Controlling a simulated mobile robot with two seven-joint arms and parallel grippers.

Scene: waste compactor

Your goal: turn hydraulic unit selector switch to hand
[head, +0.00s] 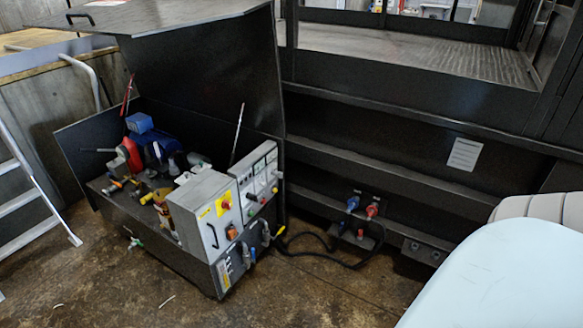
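The hydraulic unit (150,215) is a dark open-lidded cabinet on the floor, left of centre, with a blue motor (155,142) and fittings inside. On its right side is a grey control box (195,225) with a red button on a yellow plate (223,204) and an orange-red knob (232,233). Behind it a light grey panel (258,175) carries several small switches, lamps and a green button. The selector switch is too small to single out, and its position cannot be read. Neither of my grippers is in view.
The raised lid (200,60) stands over the unit. Black hoses (310,240) run to blue and red couplings (365,208) on the dark compactor wall. A ladder (30,190) stands at left. The brown floor (300,290) before the unit is largely clear. My own pale body part fills the lower right.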

